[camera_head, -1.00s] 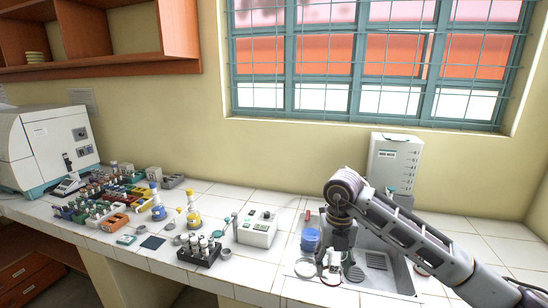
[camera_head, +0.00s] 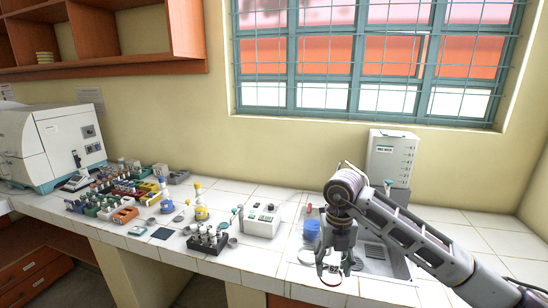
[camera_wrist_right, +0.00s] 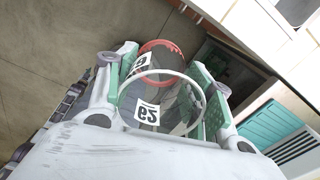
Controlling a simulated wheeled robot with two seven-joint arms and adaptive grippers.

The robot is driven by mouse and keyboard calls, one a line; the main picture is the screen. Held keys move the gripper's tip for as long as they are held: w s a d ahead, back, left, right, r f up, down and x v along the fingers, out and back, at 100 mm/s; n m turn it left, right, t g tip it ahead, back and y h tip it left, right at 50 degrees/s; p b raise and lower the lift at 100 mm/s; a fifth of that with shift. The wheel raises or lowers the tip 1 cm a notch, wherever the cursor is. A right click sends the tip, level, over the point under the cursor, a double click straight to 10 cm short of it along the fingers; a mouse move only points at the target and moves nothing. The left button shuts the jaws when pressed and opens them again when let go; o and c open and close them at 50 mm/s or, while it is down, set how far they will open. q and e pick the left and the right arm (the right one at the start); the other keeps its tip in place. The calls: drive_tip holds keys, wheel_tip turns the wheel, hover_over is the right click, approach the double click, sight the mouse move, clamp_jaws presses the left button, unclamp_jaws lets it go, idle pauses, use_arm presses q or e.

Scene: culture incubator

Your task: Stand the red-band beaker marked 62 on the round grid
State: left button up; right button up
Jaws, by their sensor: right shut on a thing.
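My right gripper (camera_head: 336,266) hangs low near the counter's front edge in the head view and is shut on a clear glass beaker. In the right wrist view the beaker (camera_wrist_right: 182,108) is between the green-padded fingers of the gripper (camera_wrist_right: 164,92), with its pale round rim, a label reading 62 upside down and a red band at the far end. In the head view the beaker (camera_head: 330,276) shows only partly below the fingers. A dark round disc (camera_head: 357,264) lies just right of the gripper; I cannot tell whether it is the round grid. My left gripper is not in view.
A blue container (camera_head: 312,230) stands behind the gripper, and a sink-like panel (camera_head: 374,251) lies to its right. A white box device (camera_head: 262,220) and a black tube rack (camera_head: 207,239) stand to the left. The wrist view shows floor beyond the beaker.

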drive_tip(key=shift+s+r, duration=0.1)
drive_tip(key=shift+s, duration=0.25)
drive_tip(key=shift+w+n, duration=0.25)
drive_tip(key=shift+n, duration=0.35)
drive_tip(key=shift+s+n, duration=0.15)
drive_tip(key=shift+n, duration=0.45)
drive_tip(key=n, duration=0.6)
drive_tip(key=shift+w+a, duration=0.3)
drive_tip(key=shift+a, duration=0.05)
drive_tip(key=n, duration=0.4)
drive_tip(key=shift+w+a+n, duration=0.25)
drive_tip(key=shift+w+n, duration=0.05)
drive_tip(key=n, duration=0.4)
drive_tip(key=shift+w+a+n, duration=0.35)
drive_tip(key=shift+n, duration=0.05)
drive_tip(key=s+d+f+n, duration=0.2)
drive_tip(key=d+f+n, duration=0.2)
drive_tip(key=f+n, duration=0.5)
drive_tip(key=s+d+f+n, duration=0.3)
drive_tip(key=d+f+n, duration=0.1)
drive_tip(key=f+n, duration=0.5)
drive_tip(key=shift+s+f+n, duration=0.15)
drive_tip(key=shift+f+n, duration=0.25)
drive_tip(key=shift+f, duration=0.05)
